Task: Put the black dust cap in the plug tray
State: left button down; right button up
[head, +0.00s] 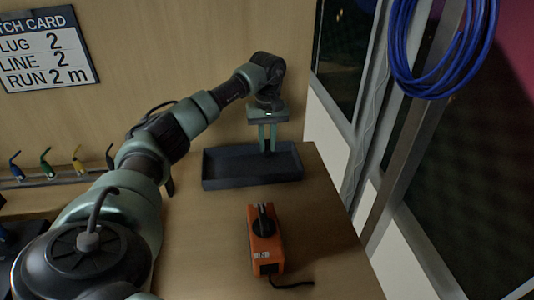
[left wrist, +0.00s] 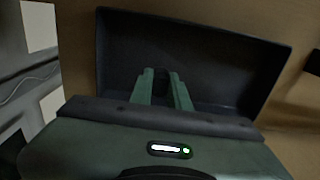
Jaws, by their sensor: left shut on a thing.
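The plug tray (head: 225,178) is a dark, shallow rectangular tray on the wooden counter near the back wall. It also fills most of the left wrist view (left wrist: 225,55). My left gripper (head: 267,148) points down over the right part of the tray, its fingertips within the tray's outline. In the left wrist view, the green fingers are shut on a small dark thing, the black dust cap (left wrist: 161,76), hard to make out against the dark tray. I cannot tell whether the cap touches the tray floor. My right gripper is not in view.
An orange device (head: 264,245) with a black knob and cable stands on the counter in front of the tray. Several coloured plugs (head: 45,165) stand in a rack at left. A blue cable coil (head: 425,60) hangs at upper right. The counter right of the device is clear.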

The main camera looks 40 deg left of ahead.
aim_at(267, 150)
pick_arm(q)
jog(key=shift+f, duration=2.15)
jog(key=shift+f, duration=0.1)
jog(key=c, duration=1.3)
grip_release()
jog(key=shift+f, duration=0.1)
jog(key=shift+c, duration=0.2)
notch_tip(267, 150, up, 12)
jog(key=shift+r, duration=0.25)
